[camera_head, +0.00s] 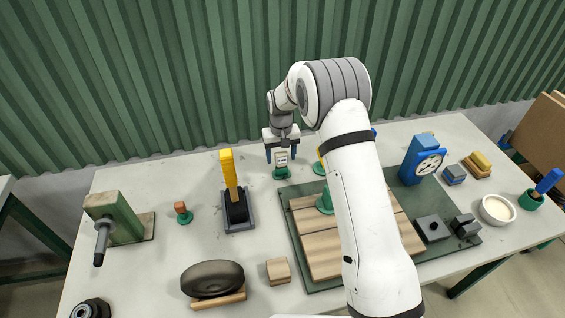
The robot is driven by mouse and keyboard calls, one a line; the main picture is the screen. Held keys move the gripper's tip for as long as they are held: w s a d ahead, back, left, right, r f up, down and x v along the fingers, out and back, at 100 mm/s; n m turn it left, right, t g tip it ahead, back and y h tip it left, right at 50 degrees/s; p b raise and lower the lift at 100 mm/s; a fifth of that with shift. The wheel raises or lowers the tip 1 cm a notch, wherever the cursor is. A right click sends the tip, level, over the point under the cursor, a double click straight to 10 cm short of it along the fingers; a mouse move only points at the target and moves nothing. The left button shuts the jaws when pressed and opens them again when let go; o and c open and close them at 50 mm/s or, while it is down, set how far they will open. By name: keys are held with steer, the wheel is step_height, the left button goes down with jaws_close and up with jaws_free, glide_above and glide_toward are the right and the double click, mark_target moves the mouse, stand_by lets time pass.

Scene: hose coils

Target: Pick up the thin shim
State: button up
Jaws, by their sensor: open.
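My gripper (281,156) is at the back of the table, pointing down with its two fingers apart. A small pale piece with a dark mark (281,159) shows between the fingers, above a green round base (281,174). I cannot tell whether the fingers touch it, or whether it is the thin shim. No other piece can be made out clearly as the shim. My white arm hides part of the wooden board and the table behind it.
A yellow-handled tool stands in a dark holder (238,224) left of the gripper. A wooden board (310,255) lies on a green mat (299,276). A blue dial gauge (420,160) and white bowl (497,210) stand at right. A green bracket (118,220) stands at left.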

steer(key=shift+f, duration=0.7)
steer(key=shift+r, duration=0.1)
steer(key=shift+c, duration=0.3)
steer(key=c, duration=1)
steer(key=shift+r, duration=0.1)
